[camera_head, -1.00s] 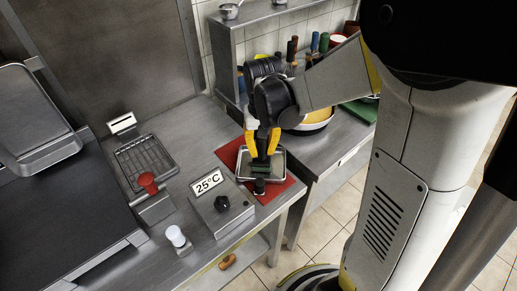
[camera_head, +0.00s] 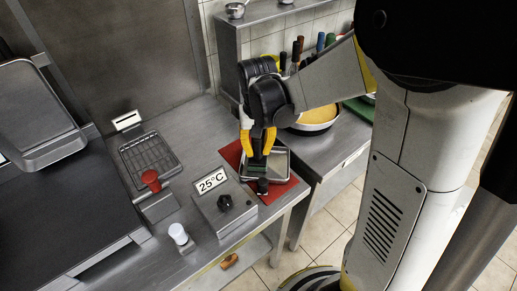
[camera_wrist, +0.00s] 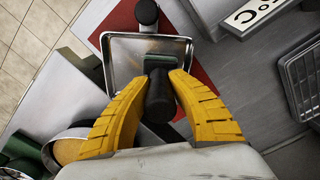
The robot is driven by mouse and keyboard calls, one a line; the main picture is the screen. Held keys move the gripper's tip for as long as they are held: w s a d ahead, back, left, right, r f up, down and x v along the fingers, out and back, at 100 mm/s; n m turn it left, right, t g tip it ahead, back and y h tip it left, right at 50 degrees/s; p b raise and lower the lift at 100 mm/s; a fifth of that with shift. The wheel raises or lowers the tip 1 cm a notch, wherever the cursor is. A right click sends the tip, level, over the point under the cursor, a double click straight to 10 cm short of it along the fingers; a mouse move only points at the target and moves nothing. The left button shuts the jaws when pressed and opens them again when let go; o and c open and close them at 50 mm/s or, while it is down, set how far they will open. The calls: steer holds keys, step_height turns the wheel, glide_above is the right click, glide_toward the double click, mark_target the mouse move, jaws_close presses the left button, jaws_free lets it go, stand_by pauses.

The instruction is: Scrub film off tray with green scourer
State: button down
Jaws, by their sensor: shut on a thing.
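My gripper (camera_head: 258,150) points down over the metal tray (camera_head: 285,165) and is shut on the dark handle (camera_wrist: 160,97) of the green scourer (camera_head: 256,169). In the wrist view, my yellow fingers (camera_wrist: 161,80) flank the handle, and the scourer's green pad (camera_wrist: 160,62) shows beyond it, over the tray (camera_wrist: 123,65). The pad looks low, at the tray's floor, but I cannot be sure that it touches. The tray's floor has a dull, slightly brownish look; I cannot make out the film clearly. My fingers and the scourer hide part of the tray.
The tray lies on a red mat (camera_head: 290,188). A black knob-like piece (camera_head: 262,187) stands at its near edge. Left are a 25°C display box (camera_head: 224,208), a red-topped lever (camera_head: 151,180) and a wire rack (camera_head: 149,155). A pan (camera_head: 317,118) stands behind on the right.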

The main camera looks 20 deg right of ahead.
steer(key=shift+d, duration=0.1)
steer(key=shift+s+d, duration=0.25)
steer(key=shift+d, duration=0.25)
steer(key=shift+s+d, duration=0.2)
steer(key=shift+d, duration=0.3)
steer(key=shift+a, duration=0.1)
steer(key=shift+w+a+f, duration=0.1)
steer(key=shift+w+a, duration=0.15)
steer(key=shift+a, duration=0.25)
steer(key=shift+w+a, duration=0.2)
steer(key=shift+a, duration=0.3)
steer(key=shift+d, duration=0.1)
steer(key=shift+s+d, duration=0.25)
steer(key=shift+d, duration=0.25)
steer(key=shift+s+d, duration=0.25)
steer(key=shift+d, duration=0.25)
steer(key=shift+r, duration=0.25)
steer(key=shift+r+p, duration=0.65)
